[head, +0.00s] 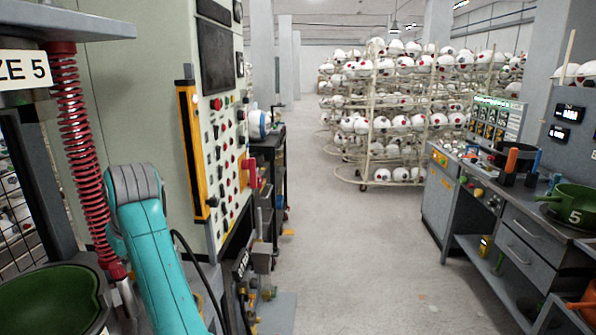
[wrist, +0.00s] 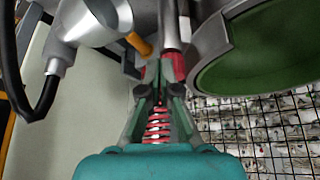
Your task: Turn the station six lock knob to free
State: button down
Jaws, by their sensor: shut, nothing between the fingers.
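My gripper (wrist: 160,72) shows in the wrist view with its fingers shut and nothing held. Its tips are in front of a metal rod with red fittings and overlap it in the picture; I cannot tell whether they touch. A coiled red spring (wrist: 158,128) shows between the fingers. A small yellow-orange part (wrist: 139,44) is just left of the tips; I cannot tell whether it is a knob. No knob labelled station six can be read in either view. In the head view the gripper is hidden, and my teal arm is at the lower left.
The red spring (head: 80,140) and a green bowl (head: 50,300) stand at the left, under a "SIZE 5" sign (head: 22,70). A control panel (head: 222,150) with several knobs is beside them. The aisle floor (head: 335,240) is clear. A bench (head: 510,215) stands right, ball racks (head: 375,130) behind.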

notch_tip(320, 180, up, 5)
dwell(0.4)
notch_tip(320, 180, down, 6)
jog(key=s+a, duration=0.2)
dwell(0.9)
jog(key=shift+w, duration=0.1)
dwell(0.6)
jog(key=shift+w+d, duration=0.45)
jog(key=shift+w, duration=0.05)
jog(key=shift+w+d, duration=0.2)
jog(key=shift+w, duration=0.3)
dwell(0.6)
jog(key=shift+d, duration=0.15)
